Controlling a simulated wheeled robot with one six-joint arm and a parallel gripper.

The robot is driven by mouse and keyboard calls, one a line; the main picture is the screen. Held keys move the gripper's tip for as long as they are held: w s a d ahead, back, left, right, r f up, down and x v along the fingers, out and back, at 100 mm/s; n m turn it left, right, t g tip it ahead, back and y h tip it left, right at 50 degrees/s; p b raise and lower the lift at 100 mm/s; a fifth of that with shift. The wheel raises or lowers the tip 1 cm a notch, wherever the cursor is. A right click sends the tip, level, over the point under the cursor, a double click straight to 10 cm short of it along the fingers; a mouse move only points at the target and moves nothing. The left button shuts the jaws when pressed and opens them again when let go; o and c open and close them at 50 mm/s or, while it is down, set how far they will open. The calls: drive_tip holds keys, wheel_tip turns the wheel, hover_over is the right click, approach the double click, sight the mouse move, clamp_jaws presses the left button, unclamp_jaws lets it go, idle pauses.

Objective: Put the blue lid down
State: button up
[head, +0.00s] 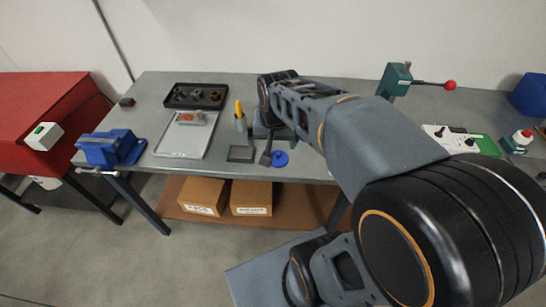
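A round blue lid (281,159) shows near the front edge of the grey workbench (310,168), below the end of my arm. My gripper (268,154) points down right beside the lid, at its left. Only a dark finger-like part of it shows clearly; the arm and wrist hide the rest. I cannot tell whether the fingers touch or hold the lid, or whether the lid rests on the bench or is slightly above it.
Left of my gripper are a small dark plate (240,154), a cup with a yellow-handled tool (240,120), a light tray (170,146), a black parts tray (196,96) and a blue vise (110,148). A green press (394,80) stands behind my arm.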

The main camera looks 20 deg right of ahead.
drive_tip(key=s+a+n+t, duration=0.1)
drive_tip(key=s+a+n, duration=0.2)
drive_tip(key=s+n, duration=0.2)
drive_tip(key=shift+s+r+t, duration=0.3)
drive_tip(key=shift+s+t, duration=0.1)
drive_tip(key=shift+s, duration=0.45)
